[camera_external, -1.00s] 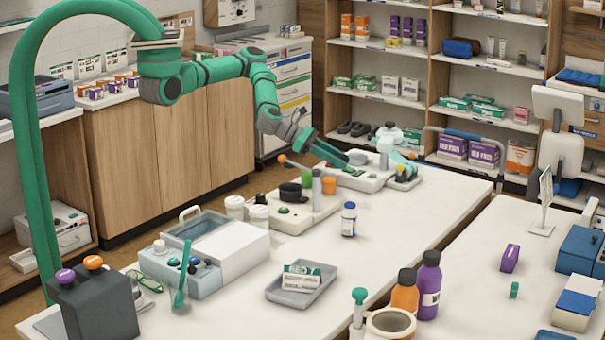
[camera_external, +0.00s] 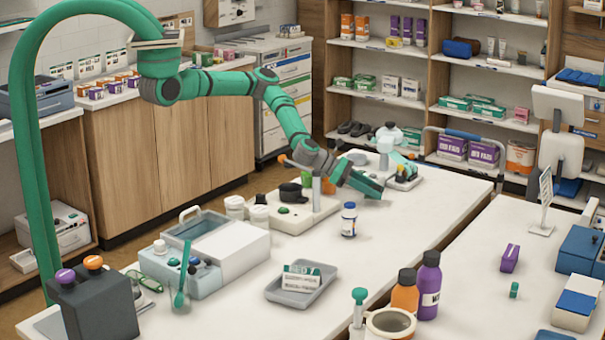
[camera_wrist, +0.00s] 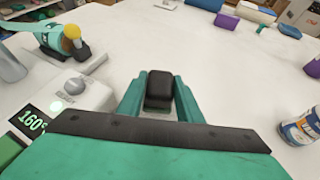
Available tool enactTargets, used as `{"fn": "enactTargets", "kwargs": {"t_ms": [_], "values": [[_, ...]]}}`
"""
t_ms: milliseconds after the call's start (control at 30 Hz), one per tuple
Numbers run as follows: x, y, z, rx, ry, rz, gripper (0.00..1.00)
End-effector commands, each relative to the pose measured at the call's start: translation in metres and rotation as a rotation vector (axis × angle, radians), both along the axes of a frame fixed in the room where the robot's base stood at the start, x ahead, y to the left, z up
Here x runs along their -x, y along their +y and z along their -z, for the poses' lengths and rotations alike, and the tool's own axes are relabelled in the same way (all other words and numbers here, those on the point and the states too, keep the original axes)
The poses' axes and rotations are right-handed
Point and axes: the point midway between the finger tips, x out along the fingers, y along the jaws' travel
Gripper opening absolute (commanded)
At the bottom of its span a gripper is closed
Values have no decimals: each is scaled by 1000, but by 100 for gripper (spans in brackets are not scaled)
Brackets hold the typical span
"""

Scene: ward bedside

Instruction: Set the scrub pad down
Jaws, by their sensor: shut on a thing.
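My gripper (camera_external: 376,189) reaches low over the white table (camera_external: 400,225), right of the hotplate-like device. In the wrist view its two green fingers (camera_wrist: 160,92) are shut on a small dark block, apparently the scrub pad (camera_wrist: 160,85). In the external view the arm hides the block. I cannot tell whether it touches the table or hangs just above it.
A device with a lit display (camera_wrist: 34,119) is at the left. A grey tray (camera_external: 300,297) lies nearer the camera. The table ahead is largely clear.

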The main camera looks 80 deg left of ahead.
Motion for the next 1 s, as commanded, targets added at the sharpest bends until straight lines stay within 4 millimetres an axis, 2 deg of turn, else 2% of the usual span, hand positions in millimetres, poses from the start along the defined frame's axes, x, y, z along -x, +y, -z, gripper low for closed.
{"fn": "enactTargets", "kwargs": {"t_ms": [100,500,533,600,1000], "values": [[0,0,16,0,1,-1,10],[0,0,20,-1,-1,0,10],[0,0,20,-1,-1,0,34],[0,0,20,-1,-1,0,51],[2,1,16,-1,0,0,51]]}}
